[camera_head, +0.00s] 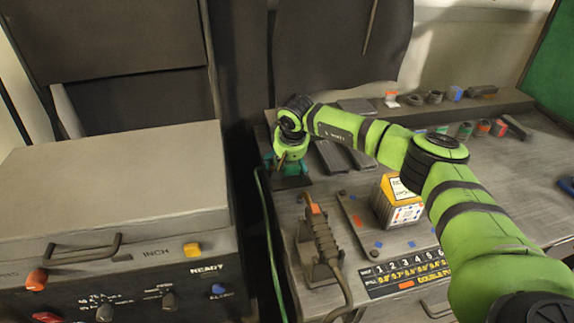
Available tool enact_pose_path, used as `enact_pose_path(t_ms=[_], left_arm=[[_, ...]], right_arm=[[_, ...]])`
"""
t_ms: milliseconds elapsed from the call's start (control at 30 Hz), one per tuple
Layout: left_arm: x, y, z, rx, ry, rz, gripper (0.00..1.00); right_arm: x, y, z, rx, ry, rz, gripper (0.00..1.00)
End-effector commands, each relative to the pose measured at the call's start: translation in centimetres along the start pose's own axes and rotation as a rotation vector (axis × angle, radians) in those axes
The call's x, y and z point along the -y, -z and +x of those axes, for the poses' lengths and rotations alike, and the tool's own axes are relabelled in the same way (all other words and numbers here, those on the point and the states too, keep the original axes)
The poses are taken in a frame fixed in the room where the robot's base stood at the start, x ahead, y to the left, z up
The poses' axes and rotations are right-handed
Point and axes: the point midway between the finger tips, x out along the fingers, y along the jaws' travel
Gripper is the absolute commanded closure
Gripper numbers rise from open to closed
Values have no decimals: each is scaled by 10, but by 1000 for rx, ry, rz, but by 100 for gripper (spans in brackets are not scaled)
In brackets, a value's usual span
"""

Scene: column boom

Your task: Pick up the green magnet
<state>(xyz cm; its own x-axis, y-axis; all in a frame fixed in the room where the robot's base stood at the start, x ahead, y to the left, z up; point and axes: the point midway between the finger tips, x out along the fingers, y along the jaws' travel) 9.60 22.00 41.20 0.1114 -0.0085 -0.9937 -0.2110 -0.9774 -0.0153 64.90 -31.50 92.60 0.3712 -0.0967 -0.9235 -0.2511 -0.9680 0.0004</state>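My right arm comes in from the right and reaches across the workbench to its far left corner. Its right gripper (290,164) points down there, mostly hidden by the wrist and very small. A teal-green piece (294,168) shows right at the gripper, over a dark block; it may be the green magnet, but its shape is hidden. I cannot tell whether the fingers are apart or closed on it. My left gripper is not in view.
The workbench (350,185) holds a yellow-and-white box (397,203), a grey corded tool (318,240) and dark bars (331,157). Small coloured parts line the raised back ledge (415,108). A large grey machine (115,195) stands left, across a gap with a green cable (270,235).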

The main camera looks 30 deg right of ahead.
Motion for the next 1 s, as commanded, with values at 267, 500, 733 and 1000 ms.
enact_pose_path(t_ms=[267,500,733,1000], left_arm=[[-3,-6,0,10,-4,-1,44],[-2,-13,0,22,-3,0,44],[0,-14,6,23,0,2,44],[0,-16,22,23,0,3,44]], right_arm=[[0,2,-2,-4,1,1,90],[0,2,-2,-4,1,1,90],[0,8,-14,-7,2,0,91],[-22,31,-46,-6,0,8,92]])
